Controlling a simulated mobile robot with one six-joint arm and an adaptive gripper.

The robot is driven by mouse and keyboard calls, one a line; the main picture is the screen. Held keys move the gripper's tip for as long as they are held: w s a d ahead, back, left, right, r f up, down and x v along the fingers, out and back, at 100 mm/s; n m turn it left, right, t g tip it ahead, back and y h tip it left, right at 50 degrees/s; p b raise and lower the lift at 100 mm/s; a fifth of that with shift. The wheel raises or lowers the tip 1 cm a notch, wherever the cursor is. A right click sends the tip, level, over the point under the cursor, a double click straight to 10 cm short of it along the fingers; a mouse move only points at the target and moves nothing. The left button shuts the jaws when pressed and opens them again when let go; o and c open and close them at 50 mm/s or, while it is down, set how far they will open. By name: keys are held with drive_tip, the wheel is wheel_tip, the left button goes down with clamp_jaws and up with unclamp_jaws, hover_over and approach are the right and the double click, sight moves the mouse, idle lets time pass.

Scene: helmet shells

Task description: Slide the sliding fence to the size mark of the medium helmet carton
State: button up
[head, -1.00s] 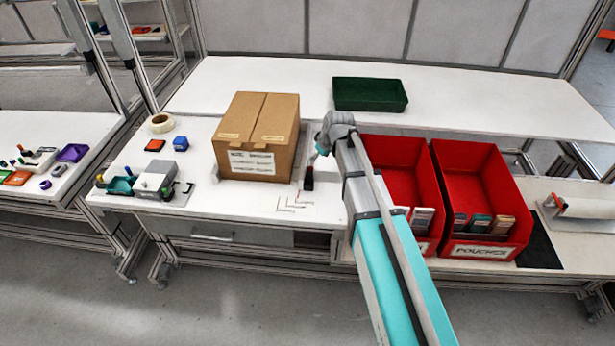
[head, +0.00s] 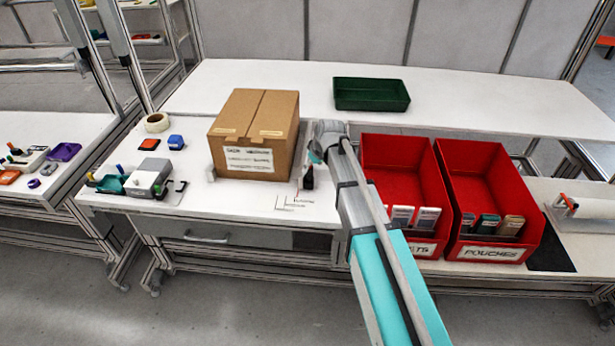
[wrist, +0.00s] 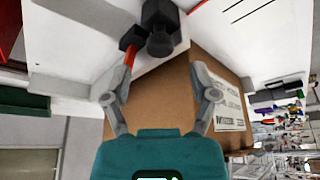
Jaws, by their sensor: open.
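The brown carton (head: 240,145) stands closed on the white bench, a printed label on its front. Close to its right side is the sliding fence, with a black knob (head: 308,178); its plate is mostly hidden by the carton and my arm. In the wrist view the black knob (wrist: 160,30) lies beyond my fingertips, with a red strip beside it. My gripper (wrist: 162,95) is open and empty, its fingers apart, the carton (wrist: 205,105) showing between and beside them. L-shaped size marks (head: 290,203) are printed on the bench in front; their lettering is too small to read.
Two red bins (head: 410,185) (head: 495,195) with small packs stand right of my arm. A green tray (head: 370,94) sits on the bench behind. A tape roll (head: 157,122) and a grey device (head: 148,178) lie left of the carton.

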sight(310, 172)
drive_tip(key=shift+b+x, duration=1.55)
drive_tip(key=shift+x, duration=0.45)
clamp_jaws()
